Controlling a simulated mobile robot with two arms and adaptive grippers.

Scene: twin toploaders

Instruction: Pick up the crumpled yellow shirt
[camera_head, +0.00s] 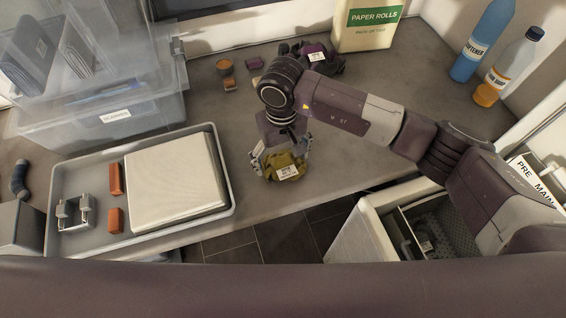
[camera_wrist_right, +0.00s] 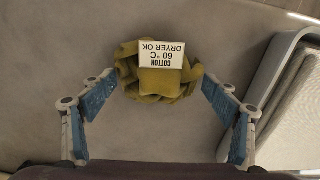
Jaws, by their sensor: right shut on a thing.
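The crumpled yellow shirt (camera_head: 284,168) is near the front edge of the counter, with a white care label on it. In the right wrist view the shirt (camera_wrist_right: 150,88) shows its label reading cotton, 60 °C, dryer OK. My right gripper (camera_head: 283,160) points down over the shirt, with its fingers on either side of it. In the wrist view the right gripper (camera_wrist_right: 158,100) has blue-padded fingers flanking the shirt, shut on it. Whether the shirt touches the counter is hard to tell. My left gripper is not in view.
A grey tray (camera_head: 232,205) with a pale folded stack stands left on the counter (camera_head: 215,110). A dark purple garment (camera_head: 330,62) lies behind my arm. Paper rolls (camera_head: 368,22), a blue bottle (camera_head: 483,42) and an orange-filled bottle (camera_head: 508,70) stand at the back right. An open toploader (camera_head: 362,235) is front right.

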